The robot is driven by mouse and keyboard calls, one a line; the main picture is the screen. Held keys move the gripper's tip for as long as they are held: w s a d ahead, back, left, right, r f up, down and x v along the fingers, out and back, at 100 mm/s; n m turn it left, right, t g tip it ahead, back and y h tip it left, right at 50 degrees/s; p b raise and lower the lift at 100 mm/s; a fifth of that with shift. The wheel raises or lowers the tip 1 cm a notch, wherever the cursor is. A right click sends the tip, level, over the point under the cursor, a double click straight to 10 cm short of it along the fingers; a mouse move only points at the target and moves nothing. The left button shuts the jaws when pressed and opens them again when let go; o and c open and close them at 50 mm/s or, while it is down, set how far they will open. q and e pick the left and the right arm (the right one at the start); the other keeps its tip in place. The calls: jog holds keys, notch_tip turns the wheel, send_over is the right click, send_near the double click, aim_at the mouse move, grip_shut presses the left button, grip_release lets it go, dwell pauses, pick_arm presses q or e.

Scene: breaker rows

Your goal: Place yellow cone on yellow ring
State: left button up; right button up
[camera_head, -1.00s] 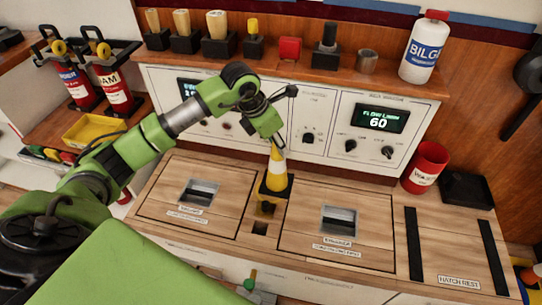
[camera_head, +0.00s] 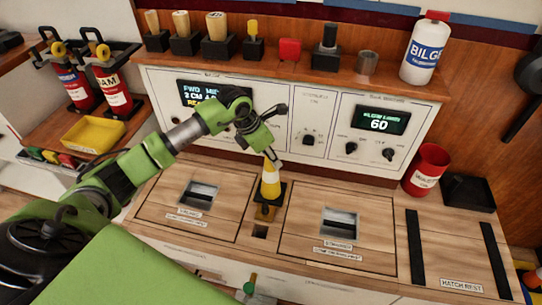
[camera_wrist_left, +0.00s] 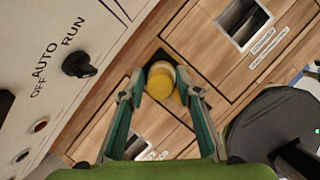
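The yellow cone (camera_head: 270,182) has a white band and a square black base. It stands nearly upright between the two wooden hatches. My left gripper (camera_head: 271,157) comes from above and is shut on its top. In the left wrist view the fingers (camera_wrist_left: 163,90) lie on either side of the yellow cone (camera_wrist_left: 160,80). A small dark and yellow patch (camera_head: 265,212) shows just under the base. I cannot tell whether it is the yellow ring, and no ring is clearly visible. My right gripper is not in view.
A control panel (camera_head: 337,150) with knobs and displays rises close behind the cone. A hatch (camera_head: 340,224) with a recessed handle lies on the right. A yellow bin (camera_head: 94,135) is at left.

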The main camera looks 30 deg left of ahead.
pick_arm(q)
jog(key=shift+o, duration=0.5)
jog(key=shift+r, duration=0.1)
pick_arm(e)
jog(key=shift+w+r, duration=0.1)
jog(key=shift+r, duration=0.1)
pick_arm(q)
jog(key=p+v, duration=0.1)
jog(key=v, duration=1.1)
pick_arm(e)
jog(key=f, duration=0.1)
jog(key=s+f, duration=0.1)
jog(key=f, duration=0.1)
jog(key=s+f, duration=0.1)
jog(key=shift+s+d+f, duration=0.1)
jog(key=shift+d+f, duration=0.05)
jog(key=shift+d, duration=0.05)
